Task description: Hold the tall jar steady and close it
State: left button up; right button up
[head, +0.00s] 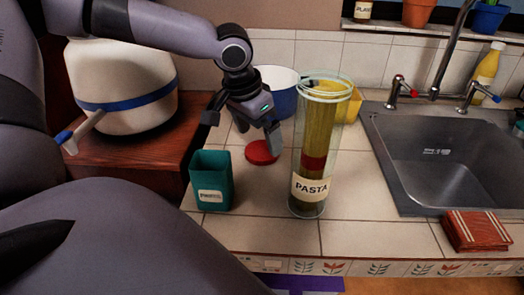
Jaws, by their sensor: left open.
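The tall glass jar (314,140) stands upright on the tiled counter, filled with long yellow pasta. It has a "PASTA" label low on its front and a red band around the middle. Its top shows a clear rim, with no red cover on it. Whether that finger touches the disc is unclear. My right gripper is out of view.
A teal container (211,180) stands left of the jar. A blue and white pot (284,103) and a yellow item (350,106) are behind. The sink (440,160) is at right, with a folded red cloth (475,231) before it. The counter's front is mostly clear.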

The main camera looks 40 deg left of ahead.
aim_at(262, 150)
pick_arm(q)
jog(key=x, duration=0.2)
jog(key=shift+a+f, duration=0.15)
jog(key=shift+f, duration=0.25)
jog(key=shift+w+f, duration=0.15)
jog(key=shift+f, duration=0.25)
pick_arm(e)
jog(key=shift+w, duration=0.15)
pick_arm(q)
jog(key=c, duration=0.9)
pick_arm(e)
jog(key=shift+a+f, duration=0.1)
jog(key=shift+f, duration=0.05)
pick_arm(q)
jog(key=shift+r, duration=0.15)
notch_tip(262, 150, up, 20)
jog(key=p, duration=0.3)
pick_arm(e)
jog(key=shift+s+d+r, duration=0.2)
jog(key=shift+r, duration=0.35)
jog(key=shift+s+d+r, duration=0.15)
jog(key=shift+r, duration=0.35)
